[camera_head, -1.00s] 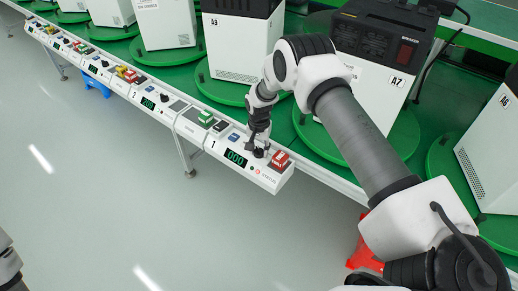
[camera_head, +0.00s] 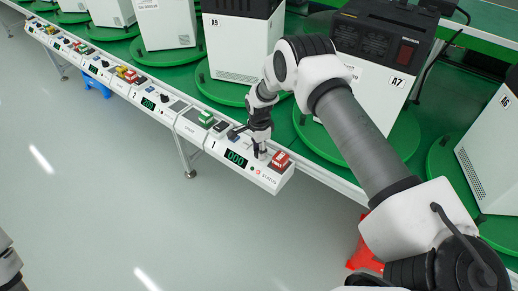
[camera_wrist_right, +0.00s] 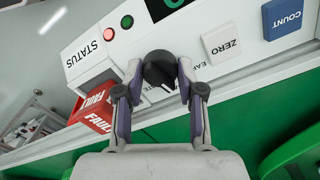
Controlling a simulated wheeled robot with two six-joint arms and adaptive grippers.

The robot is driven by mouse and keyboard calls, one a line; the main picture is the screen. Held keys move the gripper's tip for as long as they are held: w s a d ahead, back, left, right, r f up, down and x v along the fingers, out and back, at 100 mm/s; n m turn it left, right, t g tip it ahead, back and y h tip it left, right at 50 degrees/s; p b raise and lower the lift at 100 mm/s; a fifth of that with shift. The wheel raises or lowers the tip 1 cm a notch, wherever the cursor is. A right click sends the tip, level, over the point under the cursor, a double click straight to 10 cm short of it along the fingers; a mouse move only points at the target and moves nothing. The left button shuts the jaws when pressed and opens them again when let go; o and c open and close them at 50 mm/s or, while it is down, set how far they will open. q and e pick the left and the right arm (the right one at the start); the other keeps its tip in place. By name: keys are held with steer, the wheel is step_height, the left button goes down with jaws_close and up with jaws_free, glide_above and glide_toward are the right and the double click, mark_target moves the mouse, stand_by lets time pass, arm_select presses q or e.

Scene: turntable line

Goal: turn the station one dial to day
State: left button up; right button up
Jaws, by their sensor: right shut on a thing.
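The station one dial is a round black knob (camera_wrist_right: 160,69) on the white station one panel (camera_head: 213,152). My right gripper (camera_wrist_right: 160,76) is shut on the knob, one finger on each side, in the right wrist view. In the head view the right gripper (camera_head: 260,148) reaches down onto the panel between the display and the red block. Lettering beside the knob is partly covered by the knob and fingers, so the marked setting cannot be read. My left gripper does not show.
A red FAULT block (camera_wrist_right: 93,112) sits close beside the fingers. ZERO (camera_wrist_right: 222,43) and COUNT (camera_wrist_right: 283,18) buttons lie to the right. The display (camera_head: 236,158) reads 000. A white machine (camera_head: 375,60) on a green turntable stands behind. The floor in front is clear.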

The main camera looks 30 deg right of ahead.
steer(key=shift+s+f+m, duration=0.1)
steer(key=shift+m, duration=0.7)
steer(key=shift+s+f+m, duration=0.1)
steer(key=shift+m, duration=0.7)
steer(key=o, duration=1.2)
steer(key=shift+f, duration=0.1)
steer(key=shift+c, duration=0.2)
steer(key=shift+w+d, duration=0.1)
steer(key=shift+w, duration=0.05)
steer(key=shift+r, duration=0.5)
step_height(320, 180, up, 11)
